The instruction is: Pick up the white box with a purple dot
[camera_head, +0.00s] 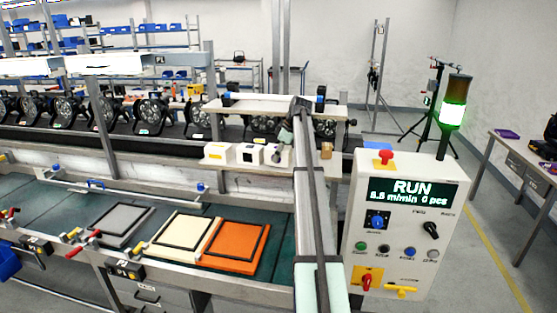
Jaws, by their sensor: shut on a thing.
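Several small white boxes stand in a row on a pale shelf beyond the conveyor. The left white box (218,153) and the middle white box (249,154) are clear of my arm. The right white box (275,157) is under my gripper (283,146), partly covered by it. My gripper points down at the end of my outstretched arm and is shut on this right box. A small dark mark shows on its front, but its colour is too small to tell. I cannot tell whether the box is lifted off the shelf.
An orange-brown box (326,150) stands right of my arm on the same shelf. A raised white shelf (262,105) is just behind. Framed panels, including an orange one (232,246), lie on the green conveyor. A control cabinet (405,225) with a lit signal tower (453,114) stands at right.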

